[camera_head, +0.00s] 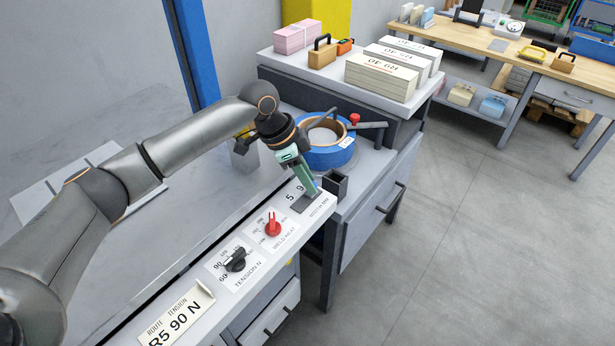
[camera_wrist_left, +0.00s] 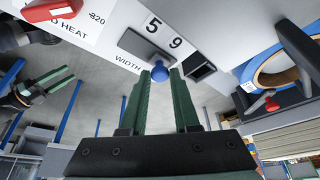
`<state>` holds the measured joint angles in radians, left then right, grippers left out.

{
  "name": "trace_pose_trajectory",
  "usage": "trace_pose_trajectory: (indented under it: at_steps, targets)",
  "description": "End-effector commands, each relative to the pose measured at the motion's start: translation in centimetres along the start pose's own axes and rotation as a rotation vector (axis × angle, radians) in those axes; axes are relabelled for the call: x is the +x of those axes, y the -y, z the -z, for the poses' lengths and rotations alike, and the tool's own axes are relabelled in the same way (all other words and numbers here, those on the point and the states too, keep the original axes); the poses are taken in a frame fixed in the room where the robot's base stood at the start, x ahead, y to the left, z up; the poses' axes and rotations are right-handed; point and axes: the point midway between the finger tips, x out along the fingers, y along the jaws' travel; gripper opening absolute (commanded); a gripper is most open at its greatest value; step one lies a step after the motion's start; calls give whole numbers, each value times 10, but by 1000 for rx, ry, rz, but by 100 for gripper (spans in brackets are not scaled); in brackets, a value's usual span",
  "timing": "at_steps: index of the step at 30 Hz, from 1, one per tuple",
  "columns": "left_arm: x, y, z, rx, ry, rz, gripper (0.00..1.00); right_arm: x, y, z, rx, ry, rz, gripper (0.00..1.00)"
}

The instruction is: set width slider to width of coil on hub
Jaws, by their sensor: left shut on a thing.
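The width slider is a dark plate (camera_head: 303,204) near the right end of the panel, marked 5 and 9. In the left wrist view the plate (camera_wrist_left: 140,47) and its blue knob (camera_wrist_left: 158,73) show. My left gripper (camera_head: 314,190) points down at the slider; in the left wrist view its green fingers (camera_wrist_left: 160,76) are shut on the knob, one on each side. The knob is hidden in the head view. A blue coil (camera_head: 330,158) with a brown core sits on the hub behind the panel; part of the coil (camera_wrist_left: 250,86) shows in the left wrist view.
A red weld heat knob (camera_head: 272,225) and a black tension knob (camera_head: 235,261) sit along the panel. A small black open box (camera_head: 335,184) stands beside the slider. My right gripper (camera_wrist_left: 62,84) shows at the left of the wrist view, away from the panel.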

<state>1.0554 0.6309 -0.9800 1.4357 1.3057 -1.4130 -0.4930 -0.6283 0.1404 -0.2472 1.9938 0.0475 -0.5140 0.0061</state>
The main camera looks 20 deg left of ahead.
Motion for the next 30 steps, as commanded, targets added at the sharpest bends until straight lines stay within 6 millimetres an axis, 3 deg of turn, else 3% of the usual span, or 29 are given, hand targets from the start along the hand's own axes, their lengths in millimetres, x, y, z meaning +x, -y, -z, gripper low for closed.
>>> trace_pose_trajectory:
  at_steps: [4,30]
  targets:
    - [0,0,0,0,-1,0,0,0,0,-2,0,4,0,50]
    - [0,0,0,1,-1,0,0,-1,0,-3,1,5,0,50]
